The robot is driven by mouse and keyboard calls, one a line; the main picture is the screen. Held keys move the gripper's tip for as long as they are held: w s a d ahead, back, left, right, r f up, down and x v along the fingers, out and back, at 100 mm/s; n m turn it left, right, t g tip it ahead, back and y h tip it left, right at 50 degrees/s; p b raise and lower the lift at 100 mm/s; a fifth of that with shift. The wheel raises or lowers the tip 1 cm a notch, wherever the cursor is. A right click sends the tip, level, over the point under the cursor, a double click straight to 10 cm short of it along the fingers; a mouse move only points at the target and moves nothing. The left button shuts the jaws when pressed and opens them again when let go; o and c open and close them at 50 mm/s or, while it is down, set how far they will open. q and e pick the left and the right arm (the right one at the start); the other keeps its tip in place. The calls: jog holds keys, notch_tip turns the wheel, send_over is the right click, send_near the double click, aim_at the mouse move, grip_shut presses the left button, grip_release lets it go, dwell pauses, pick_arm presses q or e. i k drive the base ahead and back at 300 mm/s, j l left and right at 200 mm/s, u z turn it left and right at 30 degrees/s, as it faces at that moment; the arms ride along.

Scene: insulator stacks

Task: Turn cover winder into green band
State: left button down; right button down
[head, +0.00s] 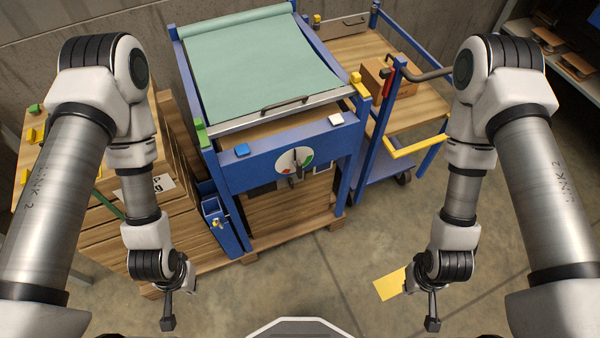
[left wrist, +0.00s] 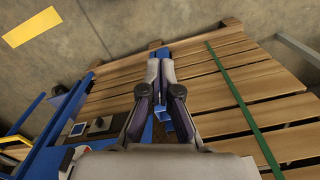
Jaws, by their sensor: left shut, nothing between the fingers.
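The cover winder is a dark handle (head: 296,174) on a round dial (head: 284,157), on the blue front beam of a stand in the head view. The dial has a green band (head: 307,157) on its right side and a small red patch at lower left. The handle stands about upright; which end marks its setting is too small to tell. My left gripper (head: 168,324) is shut and empty, low in front of the wooden pallets, well apart from the dial. Its closed fingers (left wrist: 161,52) fill the middle of the left wrist view. My right gripper (head: 432,324) looks shut and empty, over the floor.
A green cover (head: 258,65) lies over the stand's top, with a bar handle (head: 284,104) at its front edge. A blue bin (head: 213,212) hangs at the stand's left. Stacked pallets (head: 165,220) stand left, a trolley (head: 400,137) right. The floor in front is open around a yellow sheet (head: 388,287).

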aim_at(298, 164)
jog(key=k+l, duration=0.15)
jog(key=l, duration=0.25)
jog(key=k+l+z, duration=0.15)
jog(key=l, duration=0.3)
jog(key=k+l, duration=0.1)
jog(key=l, duration=0.3)
jog(key=k+l+z, duration=0.15)
jog(key=l, duration=0.3)
jog(key=i, duration=0.05)
